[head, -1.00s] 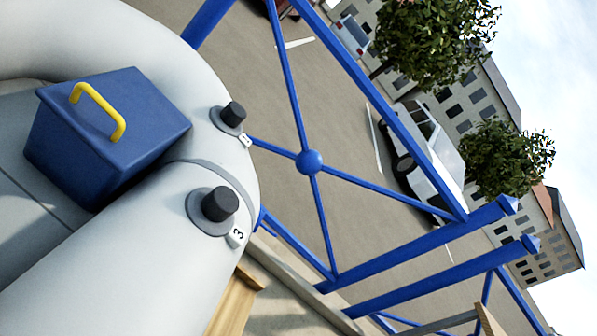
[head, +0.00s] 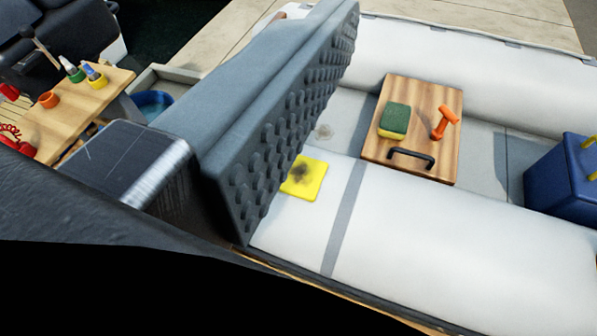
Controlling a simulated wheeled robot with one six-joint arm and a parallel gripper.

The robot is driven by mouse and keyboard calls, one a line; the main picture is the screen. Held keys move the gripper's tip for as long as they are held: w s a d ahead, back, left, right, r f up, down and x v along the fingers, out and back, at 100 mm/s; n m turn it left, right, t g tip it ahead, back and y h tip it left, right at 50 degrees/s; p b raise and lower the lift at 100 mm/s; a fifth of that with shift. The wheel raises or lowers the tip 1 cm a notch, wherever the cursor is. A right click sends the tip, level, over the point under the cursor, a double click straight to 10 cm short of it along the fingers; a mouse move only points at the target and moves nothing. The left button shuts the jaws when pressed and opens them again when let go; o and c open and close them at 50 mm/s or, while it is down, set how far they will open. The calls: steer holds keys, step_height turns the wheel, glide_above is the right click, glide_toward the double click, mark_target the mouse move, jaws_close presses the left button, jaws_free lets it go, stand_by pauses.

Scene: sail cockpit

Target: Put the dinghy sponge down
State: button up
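The sponge (head: 394,121), green on top with a yellow lower layer, lies flat on a wooden board (head: 427,93) inside the grey dinghy. Nothing is touching it from above. A large grey block with a studded face, which looks like a finger of my gripper (head: 290,115), fills the middle left of the view. It appears well to the left of the sponge, with the board and dinghy floor in view between. No second finger can be made out, so its opening is unclear.
An orange-handled tool (head: 445,122) and a black handle (head: 411,158) are on the board. A stained yellow square (head: 304,178) lies on the near tube (head: 440,230). A blue box (head: 560,180) stands right. A cluttered wooden table (head: 80,115) and blue bucket (head: 153,104) are left.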

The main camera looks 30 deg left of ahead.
steer(key=shift+t, duration=0.6)
steer(key=s, duration=0.3)
steer(key=s+r, duration=0.1)
steer(key=s, duration=0.1)
steer(key=shift+w, duration=0.1)
stand_by(0.5)
